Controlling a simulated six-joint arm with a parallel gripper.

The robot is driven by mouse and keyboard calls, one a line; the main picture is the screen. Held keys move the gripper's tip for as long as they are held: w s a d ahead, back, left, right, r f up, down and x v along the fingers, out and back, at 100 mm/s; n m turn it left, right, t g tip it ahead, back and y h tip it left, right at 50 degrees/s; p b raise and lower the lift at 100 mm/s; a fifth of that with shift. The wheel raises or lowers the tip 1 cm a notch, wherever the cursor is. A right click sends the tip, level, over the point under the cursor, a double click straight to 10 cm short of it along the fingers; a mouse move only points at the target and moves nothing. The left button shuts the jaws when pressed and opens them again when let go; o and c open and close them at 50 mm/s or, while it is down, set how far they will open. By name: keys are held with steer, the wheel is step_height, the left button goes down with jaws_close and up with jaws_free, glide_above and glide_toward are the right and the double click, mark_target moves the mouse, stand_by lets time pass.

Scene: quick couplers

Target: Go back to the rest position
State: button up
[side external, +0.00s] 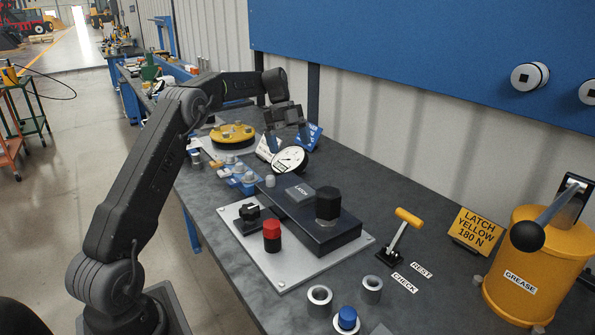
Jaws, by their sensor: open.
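My gripper (287,136) is at the end of my outstretched arm, over the middle of the bench, with its fingers pointing down. It is open, and I see nothing held between its fingers. A round white dial gauge (290,160) stands just below and in front of it; I cannot tell whether they touch. A dark block marked LATCH (300,193) with a black knob (328,204) sits on a light grey plate (270,270).
A yellow-handled lever (403,229) stands right of the plate, by REST and CHECK labels. A yellow grease drum (530,262) and a LATCH YELLOW 180 N sign (475,231) are at the right. Grey rings (320,295) and a blue-capped part (347,318) stand at the front edge.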

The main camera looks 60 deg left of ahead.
steer(key=s+d+r+n+t+y, duration=0.15)
steer(key=s+d+r+n, duration=0.3)
steer(key=d, duration=0.45)
steer(key=s+d+r+n+y, duration=0.2)
steer(key=s+d+r+n, duration=0.3)
steer(key=d, duration=0.4)
steer(key=s+d+f+n+t, duration=0.1)
steer(key=s+d+n, duration=0.1)
steer(key=s, duration=0.4)
steer(key=s+d+f+n+t, duration=0.1)
steer(key=s+d+f+n, duration=0.1)
steer(key=s, duration=0.5)
steer(key=s+d+f+n+t+y, duration=0.1)
steer(key=s+d+f+n+t, duration=0.1)
steer(key=s+d+n, duration=0.2)
steer(key=s+d, duration=0.1)
steer(key=s, duration=0.1)
steer(key=shift+s+d+f, duration=0.2)
steer(key=shift+s+d, duration=0.15)
steer(key=shift+d, duration=0.05)
steer(key=shift+n, duration=0.25)
